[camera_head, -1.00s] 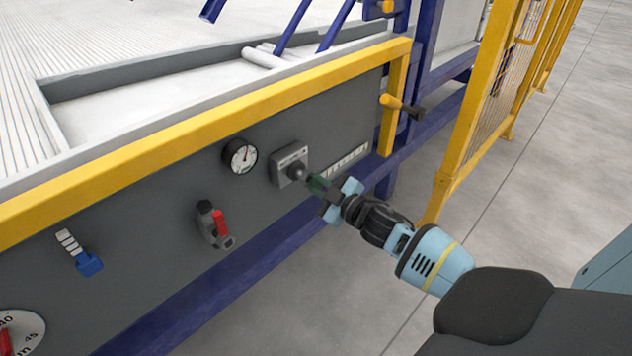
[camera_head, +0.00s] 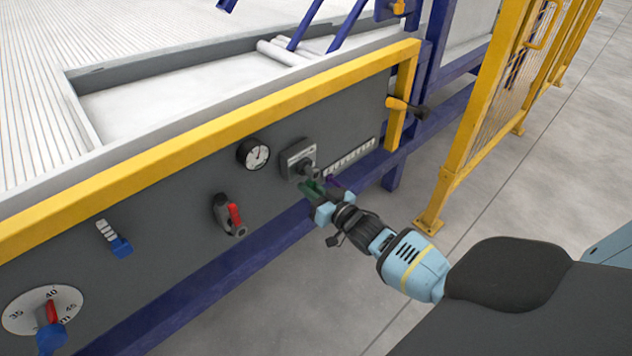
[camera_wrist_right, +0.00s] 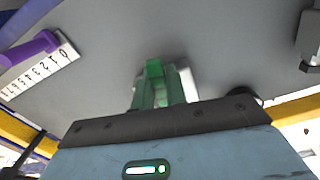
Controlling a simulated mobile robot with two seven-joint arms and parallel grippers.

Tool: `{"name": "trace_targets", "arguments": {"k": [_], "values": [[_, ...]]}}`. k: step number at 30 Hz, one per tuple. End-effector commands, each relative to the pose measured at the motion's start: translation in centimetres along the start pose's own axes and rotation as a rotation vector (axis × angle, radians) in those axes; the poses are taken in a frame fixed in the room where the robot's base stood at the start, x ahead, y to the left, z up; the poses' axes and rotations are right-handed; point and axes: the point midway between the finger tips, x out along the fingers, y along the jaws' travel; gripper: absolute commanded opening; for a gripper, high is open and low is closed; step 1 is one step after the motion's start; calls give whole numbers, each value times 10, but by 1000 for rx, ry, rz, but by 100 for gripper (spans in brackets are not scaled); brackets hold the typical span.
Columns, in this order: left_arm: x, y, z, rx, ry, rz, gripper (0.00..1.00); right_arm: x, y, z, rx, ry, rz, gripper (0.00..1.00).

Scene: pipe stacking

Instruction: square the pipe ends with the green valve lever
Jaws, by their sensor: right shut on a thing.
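The green valve lever (camera_wrist_right: 155,82) shows in the right wrist view, in front of the grey panel and between the fingers of my right gripper (camera_wrist_right: 158,95). The fingers are shut on it and hide much of it. In the head view my right gripper (camera_head: 314,192) is at the panel's lower right, just below a grey box with a knob. The lever is small there and hard to tell apart from the fingertips. The lever's mount is hidden. The pipe ends are not clearly seen. My left gripper is in neither view.
A purple lever (camera_wrist_right: 30,48) beside a numbered scale (camera_wrist_right: 40,72) is close to my right gripper. The panel also has a grey knob box (camera_head: 298,158), a gauge (camera_head: 253,154), a red lever (camera_head: 235,216) and a blue lever (camera_head: 121,246). A yellow fence (camera_head: 462,150) stands to the right.

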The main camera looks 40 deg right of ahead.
Motion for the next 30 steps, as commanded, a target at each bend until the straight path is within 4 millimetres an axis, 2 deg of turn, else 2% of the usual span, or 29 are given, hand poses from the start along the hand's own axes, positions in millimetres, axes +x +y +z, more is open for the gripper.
{"name": "trace_targets", "arguments": {"k": [6,15,30], "values": [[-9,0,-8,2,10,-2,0,0,-11,-2,199,-2,0,0],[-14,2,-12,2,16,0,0,0,-20,-4,404,-2,0,0],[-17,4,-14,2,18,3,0,0,-25,-5,524,-3,0,0]]}}
